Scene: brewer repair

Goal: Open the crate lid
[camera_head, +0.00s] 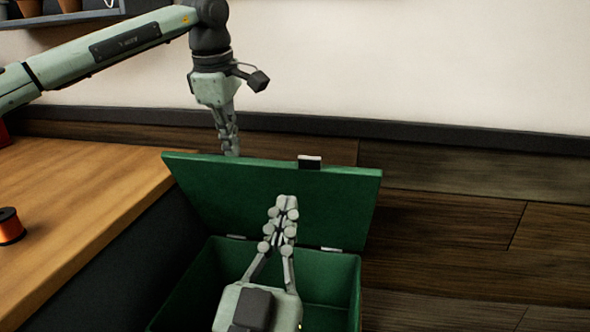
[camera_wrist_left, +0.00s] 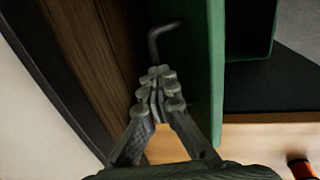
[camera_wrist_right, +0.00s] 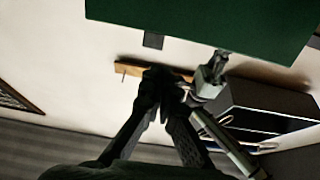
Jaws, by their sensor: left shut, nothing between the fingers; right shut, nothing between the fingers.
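The green crate (camera_head: 357,290) stands on the floor beside the wooden counter. Its lid (camera_head: 340,205) is swung up on its hinges, leaning back, and the crate's mouth is open. A dark latch (camera_head: 309,163) sits on the lid's top edge. My left gripper (camera_head: 231,150) is shut and empty behind the lid, its tips at the top edge in the head view. In the left wrist view the lid (camera_wrist_left: 214,80) stands right beside its fingers. My right gripper (camera_head: 287,203) is shut and empty, in front of the lid's inner face and above the crate. Contact with the lid cannot be told.
The wooden counter (camera_head: 75,190) is at the left, with an orange spool (camera_head: 10,226) on it. A shelf with pots (camera_head: 60,18) is on the wall at top left. A dark bent rod (camera_wrist_left: 165,38) shows beyond the left fingertips. The floor right of the crate is clear.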

